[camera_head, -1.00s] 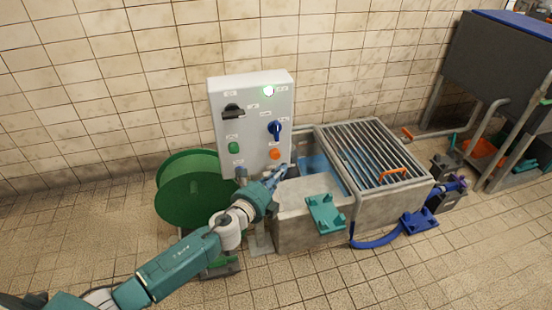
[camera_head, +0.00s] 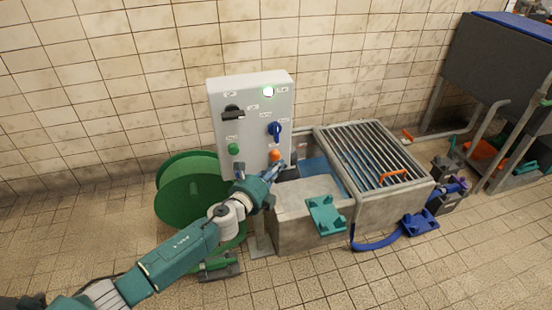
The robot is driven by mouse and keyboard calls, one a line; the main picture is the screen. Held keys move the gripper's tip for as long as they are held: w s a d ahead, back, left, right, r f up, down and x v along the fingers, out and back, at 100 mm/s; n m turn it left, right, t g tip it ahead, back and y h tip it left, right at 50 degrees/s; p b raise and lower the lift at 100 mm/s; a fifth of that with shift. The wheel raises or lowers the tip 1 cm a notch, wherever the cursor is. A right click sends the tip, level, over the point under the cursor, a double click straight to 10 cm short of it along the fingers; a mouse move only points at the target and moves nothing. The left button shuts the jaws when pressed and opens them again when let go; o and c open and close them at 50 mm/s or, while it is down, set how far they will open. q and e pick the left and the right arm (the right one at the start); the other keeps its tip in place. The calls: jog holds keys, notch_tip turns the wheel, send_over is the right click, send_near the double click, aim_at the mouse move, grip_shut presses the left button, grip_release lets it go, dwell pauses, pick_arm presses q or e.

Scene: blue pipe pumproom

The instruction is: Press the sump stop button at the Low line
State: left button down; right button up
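A pale grey control box (camera_head: 251,105) stands against the tiled wall. On its front are an orange button (camera_head: 275,155) at lower right, a green button (camera_head: 233,149) at lower left, a blue knob (camera_head: 275,129) and a lit white-green lamp (camera_head: 268,91). The labels are too small to read. My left gripper (camera_head: 279,170) is just below the orange button; I cannot tell whether they touch, and its finger opening is unclear. The concrete sump (camera_head: 305,195) to its right holds blue water (camera_head: 322,172). No Low line can be made out. My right gripper is out of view.
A green reel (camera_head: 190,190) stands left of the box, close to my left arm. A metal grate (camera_head: 365,150) with an orange handle covers the sump's right part. A teal bracket (camera_head: 325,213) is on its front. The tiled floor in front is largely clear.

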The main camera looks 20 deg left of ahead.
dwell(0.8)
pick_arm(q)
jog(key=shift+w+a, duration=0.2)
jog(key=shift+w, duration=0.15)
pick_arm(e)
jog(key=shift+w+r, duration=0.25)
pick_arm(q)
jog(key=shift+w+a, duration=0.1)
jog(key=shift+w, duration=0.05)
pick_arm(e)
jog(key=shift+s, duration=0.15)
